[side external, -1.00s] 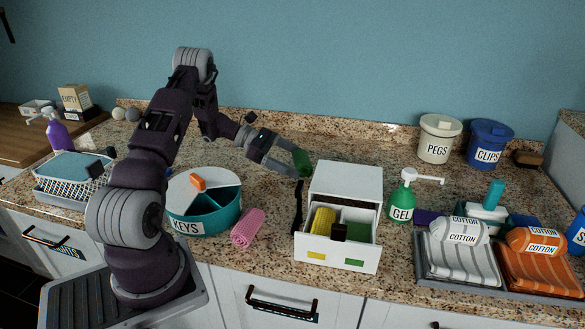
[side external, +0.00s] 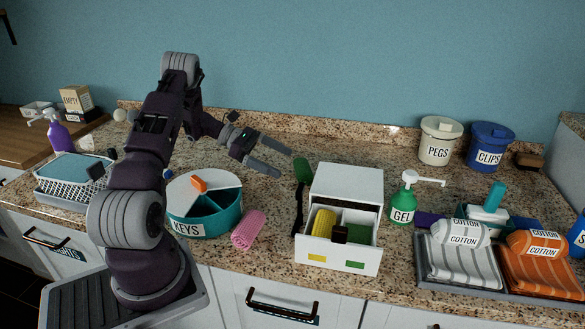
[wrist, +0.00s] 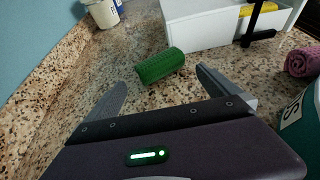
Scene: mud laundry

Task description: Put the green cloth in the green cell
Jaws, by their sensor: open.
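The green cloth (side external: 302,170) is a small roll on the granite counter, just left of the white drawer box (side external: 346,184). It also shows in the wrist view (wrist: 160,66), lying beyond and between my fingertips. My gripper (side external: 285,164) is open and empty, a short way left of the cloth and apart from it. The box's drawer (side external: 318,252) is pulled out. Its left cell, behind a yellow label, holds a yellow roll (side external: 323,222). The right, green-labelled cell (side external: 357,233) shows dark green inside; I cannot tell whether that is lining or cloth.
A pink roll (side external: 248,229) and the round KEYS container (side external: 187,228) lie left of the drawer. A green GEL bottle (side external: 402,207) stands to its right. The counter behind the cloth is clear.

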